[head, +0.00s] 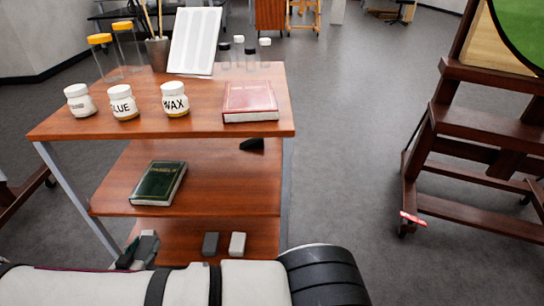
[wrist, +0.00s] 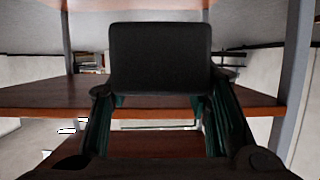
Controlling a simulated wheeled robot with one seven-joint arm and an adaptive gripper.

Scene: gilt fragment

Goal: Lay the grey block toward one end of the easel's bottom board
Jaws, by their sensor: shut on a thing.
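My gripper (wrist: 160,88) is shut on a dark grey block (wrist: 160,58), which fills the upper middle of the wrist view between the two fingers. In the head view my gripper (head: 138,250) is at the lower left, by the cart's bottom shelf, partly hidden by my arm. The dark wooden easel (head: 488,124) stands at the right, well away from my gripper. Its low boards show, and a small red and white thing (head: 412,218) is at the left end of a low rail.
The wooden cart (head: 200,118) carries jars, a red book (head: 250,101) and a white panel on top. A green book (head: 159,183) lies on its middle shelf. A dark block (head: 211,243) and a pale block (head: 237,243) are on the bottom shelf. Floor (head: 345,140) between cart and easel is clear.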

